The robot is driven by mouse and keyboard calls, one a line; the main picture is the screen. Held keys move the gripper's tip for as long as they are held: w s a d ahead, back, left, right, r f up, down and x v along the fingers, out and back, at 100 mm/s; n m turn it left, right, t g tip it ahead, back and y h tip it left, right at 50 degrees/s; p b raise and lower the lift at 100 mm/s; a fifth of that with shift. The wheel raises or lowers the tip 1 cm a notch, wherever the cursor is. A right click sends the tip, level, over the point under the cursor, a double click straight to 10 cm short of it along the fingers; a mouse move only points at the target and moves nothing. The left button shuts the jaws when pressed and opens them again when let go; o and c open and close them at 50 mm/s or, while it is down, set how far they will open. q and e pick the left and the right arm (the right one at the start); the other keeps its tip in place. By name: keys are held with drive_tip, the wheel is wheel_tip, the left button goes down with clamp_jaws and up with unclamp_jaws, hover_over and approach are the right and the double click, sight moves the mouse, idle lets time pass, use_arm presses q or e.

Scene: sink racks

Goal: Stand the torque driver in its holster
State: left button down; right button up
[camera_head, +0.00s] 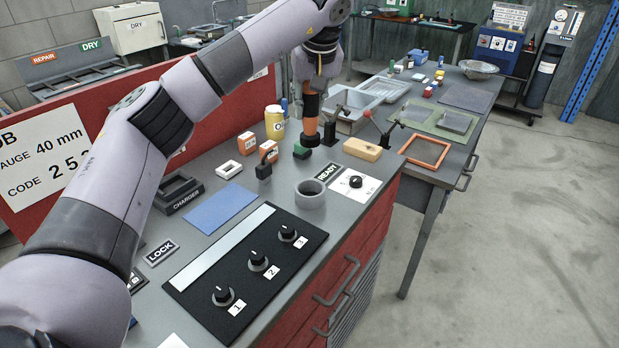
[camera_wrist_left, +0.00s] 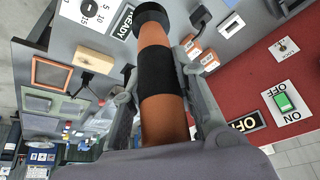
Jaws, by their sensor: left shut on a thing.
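The torque driver (camera_head: 310,127) is an orange tool with a black band and a black round end. My left gripper (camera_head: 313,88) is shut on it and holds it roughly upright, black end down, over the far part of the bench. In the left wrist view the driver (camera_wrist_left: 155,42) runs between the two fingers (camera_wrist_left: 160,85). A grey, round, open-topped cup (camera_head: 311,198), which looks like the holster, stands empty on the bench, nearer the camera than the driver. I cannot tell whether the driver's lower end touches the bench. My right gripper is not in view.
A white dial plate (camera_head: 352,184) lies right of the cup. A black panel with knobs (camera_head: 245,262) and a blue mat (camera_head: 220,208) lie nearer.

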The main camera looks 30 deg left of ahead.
use_arm(q)
wheel_tip(320, 180, down, 16)
drive_tip(key=p, duration=0.2)
drive_tip(key=shift+w+f+p, duration=0.1)
drive_tip(key=shift+f+p, duration=0.1)
drive_tip(key=shift+p, duration=0.1)
drive_tip(key=c, duration=1.8)
unclamp_jaws()
drive_tip(key=shift+f, duration=0.2)
drive_tip(key=o, duration=0.5)
drive_tip(key=shift+r, duration=0.1)
